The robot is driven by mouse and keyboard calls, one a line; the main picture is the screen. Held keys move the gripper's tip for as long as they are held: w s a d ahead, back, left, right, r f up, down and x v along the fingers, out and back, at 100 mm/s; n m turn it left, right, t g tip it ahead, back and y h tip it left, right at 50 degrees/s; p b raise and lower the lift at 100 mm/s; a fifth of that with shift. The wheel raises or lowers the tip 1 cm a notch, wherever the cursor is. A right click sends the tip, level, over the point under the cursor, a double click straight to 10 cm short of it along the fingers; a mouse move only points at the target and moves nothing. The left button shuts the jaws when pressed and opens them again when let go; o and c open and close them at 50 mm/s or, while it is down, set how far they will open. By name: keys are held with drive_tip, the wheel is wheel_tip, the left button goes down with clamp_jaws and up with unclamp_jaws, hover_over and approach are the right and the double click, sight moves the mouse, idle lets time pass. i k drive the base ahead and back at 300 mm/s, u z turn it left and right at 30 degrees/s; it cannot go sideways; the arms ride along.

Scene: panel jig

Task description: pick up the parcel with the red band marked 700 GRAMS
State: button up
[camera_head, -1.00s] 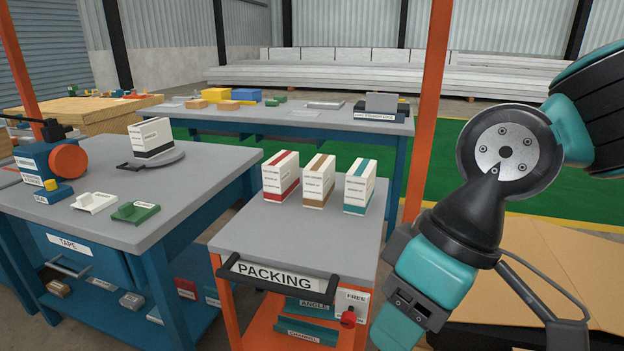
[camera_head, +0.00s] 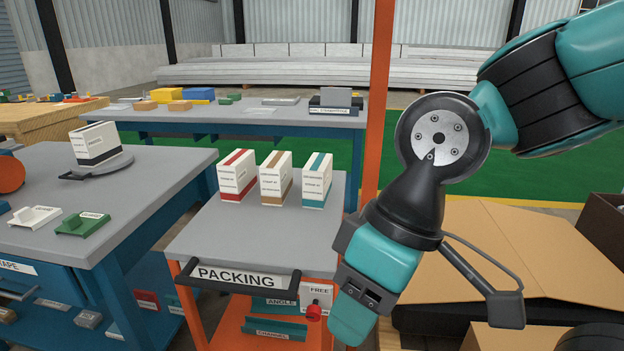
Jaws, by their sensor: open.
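The parcel with the red band (camera_head: 236,177) stands upright on the grey top of the packing cart (camera_head: 205,238). It is white and the leftmost of three parcels in a row; its small print is too small to read. A parcel with a brown band (camera_head: 275,180) stands just right of it, and one with a teal band (camera_head: 315,182) right of that. My gripper (camera_head: 350,318) is in front of the cart's right side, pointing down, below and right of the parcels. It is open and touches no parcel; its fingertips are hard to make out.
The left bench (camera_head: 150,190) carries a black-banded parcel (camera_head: 95,144) on a round plate, with white and green trays near its edge. An orange post (camera_head: 379,90) rises behind the cart's right side. An open cardboard box (camera_head: 500,250) stands at the right. The cart's front top is clear.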

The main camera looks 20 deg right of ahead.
sight(237, 177)
drive_tip(key=k, duration=0.6)
drive_tip(key=u, duration=0.6)
drive_tip(key=i, duration=0.55)
drive_tip(key=u, duration=0.7)
drive_tip(key=i, duration=1.4)
drive_tip(key=z, duration=1)
drive_tip(key=i, duration=0.25)
drive_tip(key=z, duration=0.05)
